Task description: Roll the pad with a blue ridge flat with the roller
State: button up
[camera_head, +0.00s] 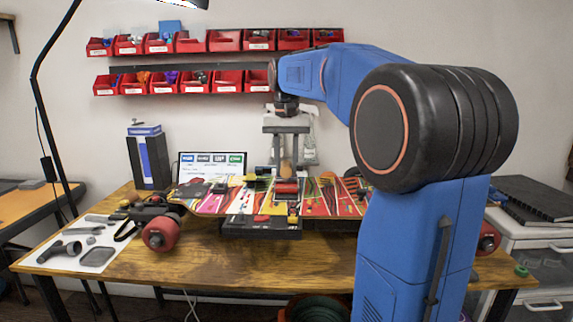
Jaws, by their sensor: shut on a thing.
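My gripper (287,155) points down over the middle of a colourful long board on the table. It is shut on what looks like the roller, whose tan handle (286,169) shows between and below the grey fingers. A red block (287,187) lies right below it on the board; I cannot tell whether it is the roller's drum or a separate piece. The board (240,203) carries several small pads and parts on its patterned top. No blue ridge can be made out on any of them at this size.
A tablet-like screen (212,164) and a blue-black box (149,160) stand behind the board. A white mat (68,259) with grey tools lies at left. Red bins (195,81) hang on the wall. The table's front (220,265) is clear.

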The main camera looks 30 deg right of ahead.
aim_at(287, 162)
jog(key=shift+s+a+f, duration=0.1)
jog(key=shift+s+a, duration=0.35)
jog(key=shift+s, duration=0.25)
jog(key=shift+s+a+f, duration=0.1)
jog(key=shift+s+a, duration=0.35)
jog(key=shift+s, duration=0.25)
jog(key=shift+w+d+r, duration=0.1)
jog(key=shift+w+d, duration=0.5)
jog(key=shift+w, duration=0.3)
jog(key=shift+w+d+r, duration=0.1)
jog(key=shift+w+d, duration=0.5)
jog(key=shift+w, duration=0.3)
jog(key=shift+w+d+r, duration=0.1)
jog(key=shift+w+d, duration=0.5)
jog(key=shift+w, duration=0.3)
jog(key=shift+r, duration=3.5)
jog(key=shift+f, duration=0.1)
jog(key=shift+f, duration=2.95)
jog(key=shift+f, duration=0.6)
